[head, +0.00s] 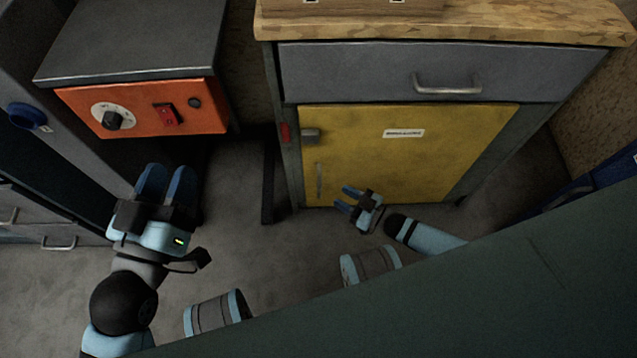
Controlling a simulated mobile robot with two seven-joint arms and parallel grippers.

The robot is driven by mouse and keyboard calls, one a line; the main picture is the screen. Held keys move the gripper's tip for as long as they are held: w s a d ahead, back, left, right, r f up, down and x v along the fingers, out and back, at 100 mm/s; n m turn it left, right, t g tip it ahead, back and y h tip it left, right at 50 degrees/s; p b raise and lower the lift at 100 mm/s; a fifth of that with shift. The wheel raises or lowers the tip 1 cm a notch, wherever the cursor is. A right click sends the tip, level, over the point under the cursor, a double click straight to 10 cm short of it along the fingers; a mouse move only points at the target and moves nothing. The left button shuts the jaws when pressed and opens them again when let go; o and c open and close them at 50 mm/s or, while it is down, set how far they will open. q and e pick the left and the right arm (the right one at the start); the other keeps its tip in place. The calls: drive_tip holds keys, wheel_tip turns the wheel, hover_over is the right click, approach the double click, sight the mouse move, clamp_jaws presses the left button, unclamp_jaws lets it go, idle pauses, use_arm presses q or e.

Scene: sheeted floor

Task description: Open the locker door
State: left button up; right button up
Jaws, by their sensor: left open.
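The yellow locker door (430,150) is on the front of a grey-green cabinet and looks shut. It has a small white label, a latch-like fitting (311,136) at its upper left, and a thin vertical handle (319,181) below that. My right gripper (347,199) is open with a gap between its blue fingers. It appears in front of the door's lower left part, a little right of the handle; I cannot tell whether it touches the door. My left gripper (166,184) is open and empty, below the orange panel and well left of the door.
A grey drawer (350,75) with a handle sits above the door, under a wooden top (470,22). An orange control panel (145,108) with a dial and red switch is at left. A dark green surface (520,270) covers the lower right. Grey floor (265,250) is clear between the arms.

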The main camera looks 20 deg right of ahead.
sight(319, 184)
use_arm(q)
wheel_tip(319, 184, down, 4)
drive_tip(key=shift+w+d+r+g+b, duration=0.1)
drive_tip(key=shift+r+g+b, duration=0.15)
drive_tip(key=shift+g+b, duration=0.6)
use_arm(e)
drive_tip(key=x, duration=0.8)
drive_tip(key=shift+w+a, duration=0.15)
clamp_jaws()
